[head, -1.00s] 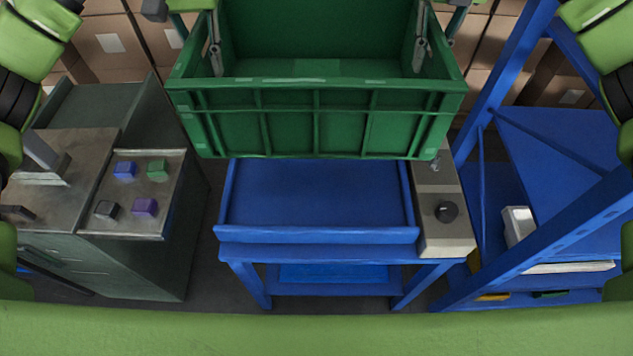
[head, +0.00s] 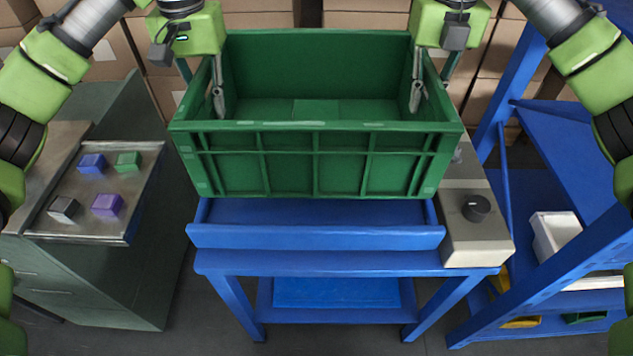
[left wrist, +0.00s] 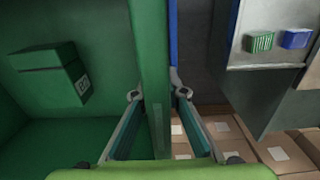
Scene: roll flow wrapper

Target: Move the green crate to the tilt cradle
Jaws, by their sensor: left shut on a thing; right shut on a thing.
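My left gripper (head: 217,98) is shut on the crate's left side wall. My right gripper (head: 417,95) is shut on its right side wall. In the left wrist view, the left fingers (left wrist: 158,100) straddle the green wall of the crate (left wrist: 155,60), with the crate's inside to the left. The crate hides the cradle's rear part.
A grey cabinet at left carries a metal tray (head: 130,225) with several small coloured blocks. A grey control box with a black knob (head: 476,207) sits at the cradle's right. A blue rack (head: 560,270) with a white bin (head: 555,235) stands at right. Cardboard boxes (head: 270,8) line the back.

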